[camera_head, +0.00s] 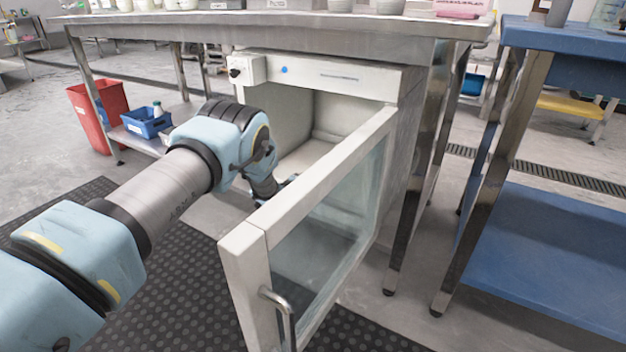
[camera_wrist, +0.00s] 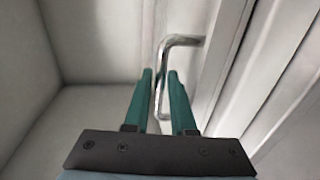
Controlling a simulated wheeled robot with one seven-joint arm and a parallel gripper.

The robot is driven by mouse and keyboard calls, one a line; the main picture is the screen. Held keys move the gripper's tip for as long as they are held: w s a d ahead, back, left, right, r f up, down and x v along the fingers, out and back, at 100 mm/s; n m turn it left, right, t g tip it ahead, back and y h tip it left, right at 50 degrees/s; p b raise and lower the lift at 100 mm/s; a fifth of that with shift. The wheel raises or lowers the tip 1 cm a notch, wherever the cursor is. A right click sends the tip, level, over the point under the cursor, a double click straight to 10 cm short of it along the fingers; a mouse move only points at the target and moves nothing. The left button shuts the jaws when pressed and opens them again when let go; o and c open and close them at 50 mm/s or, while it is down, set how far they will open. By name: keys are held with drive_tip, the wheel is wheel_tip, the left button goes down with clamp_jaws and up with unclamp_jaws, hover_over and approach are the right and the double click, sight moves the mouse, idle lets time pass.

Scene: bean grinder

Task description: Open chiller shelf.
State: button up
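The chiller (camera_head: 310,105) is a white cabinet under the metal table. Its glass-panelled door (camera_head: 325,225) stands swung wide open toward me, with a metal handle (camera_head: 280,310) on its front edge. My gripper (camera_head: 285,183) is low in front of the chiller's opening, partly hidden behind the door's top edge. In the wrist view, the two green fingers of my gripper (camera_wrist: 161,78) are apart, on either side of a bent metal handle (camera_wrist: 185,40) on a white panel. Narrow gaps seem to show beside the handle bar. I cannot tell whether either finger touches it.
A metal table leg (camera_head: 415,180) stands just right of the chiller. A blue shelf unit (camera_head: 550,255) is farther right. A red bin (camera_head: 100,112) and a blue crate (camera_head: 147,122) are at the back left. Black matting (camera_head: 185,290) covers the floor in front.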

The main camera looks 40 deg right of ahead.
clamp_jaws()
idle(1.2)
